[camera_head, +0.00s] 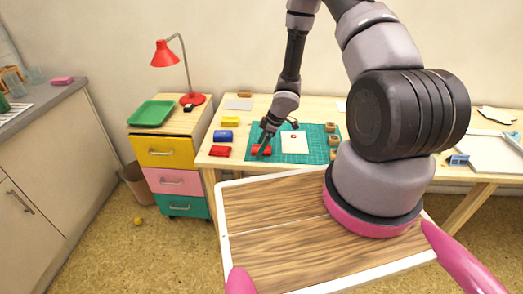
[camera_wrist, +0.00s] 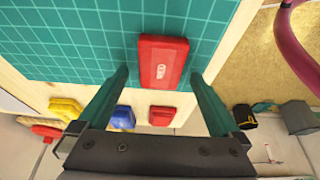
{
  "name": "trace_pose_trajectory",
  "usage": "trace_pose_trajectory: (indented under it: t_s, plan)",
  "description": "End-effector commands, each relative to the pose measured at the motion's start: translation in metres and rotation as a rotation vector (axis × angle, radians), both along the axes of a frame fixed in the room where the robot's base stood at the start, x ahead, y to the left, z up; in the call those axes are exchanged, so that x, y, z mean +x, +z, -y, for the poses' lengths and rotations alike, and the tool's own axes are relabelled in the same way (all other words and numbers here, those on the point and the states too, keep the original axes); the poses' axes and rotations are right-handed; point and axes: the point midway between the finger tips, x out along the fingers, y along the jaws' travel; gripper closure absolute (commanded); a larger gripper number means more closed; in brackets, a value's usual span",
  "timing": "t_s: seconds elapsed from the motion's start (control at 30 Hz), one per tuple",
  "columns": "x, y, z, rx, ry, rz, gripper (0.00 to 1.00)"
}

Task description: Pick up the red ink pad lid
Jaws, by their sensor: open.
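A red ink pad piece with a pale label, likely the lid (camera_wrist: 163,62), lies on the green mat (camera_wrist: 60,40). In the head view this red piece (camera_head: 262,150) sits at the mat's left edge, partly hidden by my gripper (camera_head: 265,141). In the wrist view my gripper (camera_wrist: 160,76) is open, with one finger on each side of the red piece and visible gaps to both. A second red ink pad piece (camera_wrist: 161,115) lies on the bare table; it also shows in the head view (camera_head: 220,151).
A blue pad (camera_head: 223,135) and a yellow pad (camera_head: 230,121) lie on the table left of the mat. A white sheet (camera_head: 294,143) lies on the mat. Several small wooden stamps (camera_head: 333,141) line its right side. A drawer unit (camera_head: 168,165) stands at left.

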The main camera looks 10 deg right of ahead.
Motion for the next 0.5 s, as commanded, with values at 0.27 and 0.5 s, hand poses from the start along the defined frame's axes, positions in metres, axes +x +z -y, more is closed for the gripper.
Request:
trace_pose_trajectory:
  t_s: [0.27,0.5]
  plan:
    - [-0.0001,-0.003,0.0001,0.0,0.001,0.0,0.04]
    - [-0.0001,-0.0028,0.0001,0.0,0.0,0.0,0.88]
